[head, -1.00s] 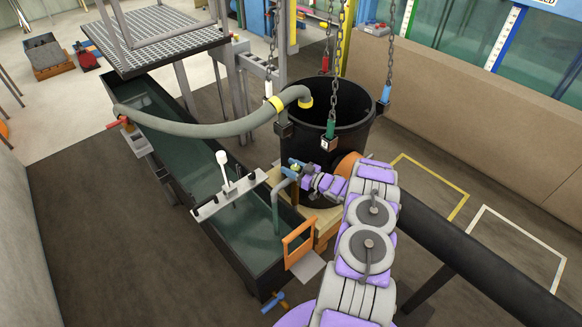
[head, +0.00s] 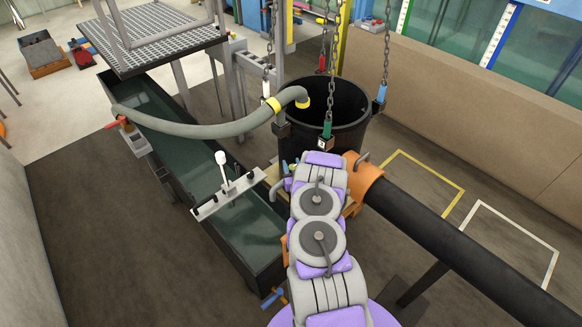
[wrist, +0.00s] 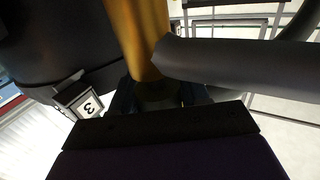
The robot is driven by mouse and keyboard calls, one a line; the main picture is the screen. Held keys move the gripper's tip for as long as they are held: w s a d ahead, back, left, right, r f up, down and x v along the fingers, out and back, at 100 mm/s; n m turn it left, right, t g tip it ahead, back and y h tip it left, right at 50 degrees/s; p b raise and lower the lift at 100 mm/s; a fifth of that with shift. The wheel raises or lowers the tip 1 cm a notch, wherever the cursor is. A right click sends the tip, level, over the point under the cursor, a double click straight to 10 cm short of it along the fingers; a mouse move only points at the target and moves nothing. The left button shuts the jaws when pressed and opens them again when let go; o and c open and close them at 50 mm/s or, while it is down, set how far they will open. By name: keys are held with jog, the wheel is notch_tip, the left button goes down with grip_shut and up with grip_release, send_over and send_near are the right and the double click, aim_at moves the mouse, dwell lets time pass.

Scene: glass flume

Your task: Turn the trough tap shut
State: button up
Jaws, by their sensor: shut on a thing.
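The trough tap (head: 273,188) stands at the near right side of the long dark trough (head: 181,178), its grey spout bending down toward the water. A bit of blue (head: 284,167) shows at its top; my arm covers most of the rest. In the wrist view the tap's brass-yellow body (wrist: 145,40) rises ahead of me, and a grey pipe (wrist: 235,65) runs off right. My gripper (wrist: 157,97) is shut at the foot of this body, on what appears to be the blue tap handle. Its fingertips are dark and mostly hidden, so the handle's angle cannot be told.
A black tub (head: 335,105) stands just beyond, with chains (head: 326,75) hanging over it. A thick black pipe (head: 440,230) with an orange collar runs along the right. A grey hose (head: 200,130) crosses the trough. Another blue-handled tap (head: 273,297) sits at the trough's near end.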

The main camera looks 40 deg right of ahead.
jog(key=shift+d+m+g+h, duration=0.15)
jog(key=shift+m+g+h, duration=0.2)
jog(key=shift+h, duration=0.25)
jog(key=shift+r, duration=0.1)
jog(key=o, duration=0.9)
jog(key=shift+o, duration=0.2)
jog(key=p+v, duration=0.1)
jog(key=v, duration=0.6)
jog(key=shift+s, duration=0.2)
jog(key=shift+p, duration=0.3)
